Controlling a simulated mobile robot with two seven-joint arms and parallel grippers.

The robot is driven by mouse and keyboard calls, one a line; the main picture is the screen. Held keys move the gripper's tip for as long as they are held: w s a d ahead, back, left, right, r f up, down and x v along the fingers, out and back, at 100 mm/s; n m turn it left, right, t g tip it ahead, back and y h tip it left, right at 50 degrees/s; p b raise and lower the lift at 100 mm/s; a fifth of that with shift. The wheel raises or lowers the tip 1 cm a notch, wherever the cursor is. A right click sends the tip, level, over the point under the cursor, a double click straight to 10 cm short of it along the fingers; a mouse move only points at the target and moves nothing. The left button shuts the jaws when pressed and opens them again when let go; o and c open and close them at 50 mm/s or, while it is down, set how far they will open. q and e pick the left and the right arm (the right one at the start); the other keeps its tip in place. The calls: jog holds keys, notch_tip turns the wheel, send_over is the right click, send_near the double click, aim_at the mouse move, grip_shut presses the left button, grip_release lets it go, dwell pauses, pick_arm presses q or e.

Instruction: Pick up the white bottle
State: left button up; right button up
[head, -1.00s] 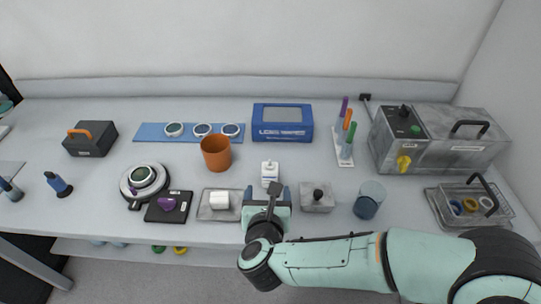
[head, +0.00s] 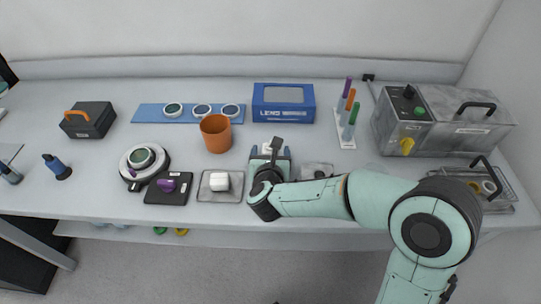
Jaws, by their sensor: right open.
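The white bottle (head: 268,148) stands on the bench between the orange cup and the blue box, mostly hidden behind my right gripper. Only a bit of white shows between the fingers. My right gripper (head: 269,152) is open and reaches over the bottle from the front, with one finger on each side of it as seen from here. I cannot tell whether the fingers touch it. My left gripper is not in view.
An orange cup (head: 216,134) stands close on the left and a blue box (head: 284,102) behind. A tray with a white roll (head: 220,182) lies front left. Colored tubes (head: 349,112) stand on the right. My right forearm covers the front right of the bench.

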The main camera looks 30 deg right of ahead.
jog(key=x, duration=0.2)
jog(key=shift+w+d+f, duration=0.1)
jog(key=shift+w, duration=0.1)
jog(key=c, duration=1.1)
